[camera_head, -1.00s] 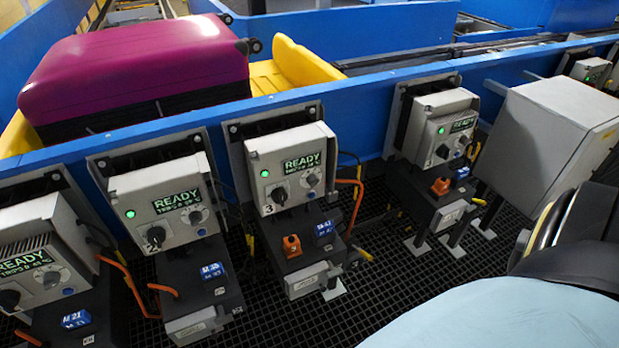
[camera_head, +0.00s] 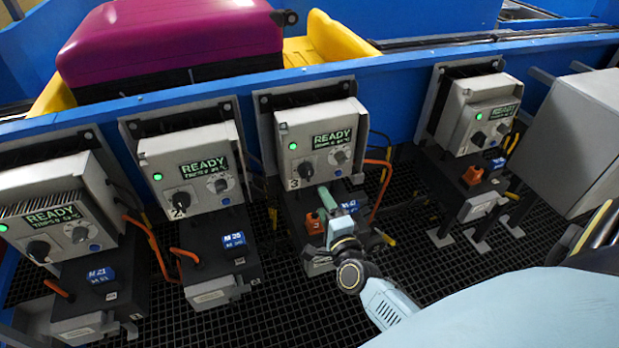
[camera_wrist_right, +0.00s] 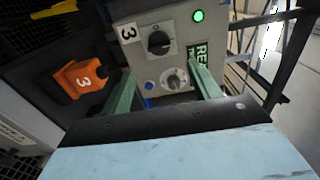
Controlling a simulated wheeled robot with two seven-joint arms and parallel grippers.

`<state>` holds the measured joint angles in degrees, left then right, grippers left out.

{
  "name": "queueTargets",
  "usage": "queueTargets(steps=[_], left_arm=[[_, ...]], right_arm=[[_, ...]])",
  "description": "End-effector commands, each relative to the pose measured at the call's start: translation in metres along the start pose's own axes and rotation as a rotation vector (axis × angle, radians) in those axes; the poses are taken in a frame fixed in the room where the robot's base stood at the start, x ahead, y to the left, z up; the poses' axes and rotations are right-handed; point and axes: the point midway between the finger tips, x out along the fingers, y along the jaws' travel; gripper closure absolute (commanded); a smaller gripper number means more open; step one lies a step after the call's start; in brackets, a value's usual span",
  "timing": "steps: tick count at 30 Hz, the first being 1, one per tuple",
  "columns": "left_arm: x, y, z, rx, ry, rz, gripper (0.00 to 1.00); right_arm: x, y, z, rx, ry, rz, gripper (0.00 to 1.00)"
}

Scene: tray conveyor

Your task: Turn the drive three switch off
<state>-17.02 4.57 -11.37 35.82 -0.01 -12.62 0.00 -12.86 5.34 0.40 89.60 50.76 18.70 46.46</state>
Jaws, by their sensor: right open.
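The drive three box (camera_head: 320,132) is a light grey unit marked 3, with a lit green lamp and a READY display. Its black rotary switch (camera_head: 306,170) is at the lower left of its face; it also shows in the right wrist view (camera_wrist_right: 159,42). A smaller grey dial (camera_wrist_right: 174,80) sits beside it. My right gripper (camera_head: 326,197) is just below the box face, open and empty. In the right wrist view its two green fingers (camera_wrist_right: 164,72) point at the panel, with the switch beyond the tips. My left gripper is out of view.
Similar drive boxes stand left (camera_head: 190,165) and right (camera_head: 478,115), with READY displays and green lamps. An orange block marked 3 (camera_wrist_right: 82,77) sits beside my right gripper. Orange cables (camera_head: 381,190) hang nearby. A blue conveyor wall (camera_head: 400,85) and purple suitcase (camera_head: 170,45) are behind.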

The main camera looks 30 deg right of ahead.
Motion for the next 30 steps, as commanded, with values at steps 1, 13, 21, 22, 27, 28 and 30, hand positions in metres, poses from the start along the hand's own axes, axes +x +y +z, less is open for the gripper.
queueTargets(steps=[1,13,21,22,27,28,30], left_arm=[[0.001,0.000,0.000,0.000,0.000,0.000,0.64],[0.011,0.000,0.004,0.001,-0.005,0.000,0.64],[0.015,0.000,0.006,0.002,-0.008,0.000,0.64],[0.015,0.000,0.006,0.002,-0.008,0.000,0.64],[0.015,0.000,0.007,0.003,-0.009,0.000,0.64],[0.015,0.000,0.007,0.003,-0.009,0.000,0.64],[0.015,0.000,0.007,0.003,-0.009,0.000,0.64]], right_arm=[[0.011,-0.001,0.000,-0.001,0.000,-0.003,0.39],[0.088,0.001,0.000,-0.005,-0.002,0.001,0.39],[0.110,0.001,0.001,-0.004,-0.002,0.002,0.39],[0.110,0.001,0.001,-0.004,-0.002,0.002,0.39],[0.111,0.001,0.001,-0.004,-0.002,0.003,0.39],[0.111,0.001,0.001,-0.004,-0.002,0.003,0.39],[0.111,0.001,0.001,-0.005,-0.002,0.003,0.40]])
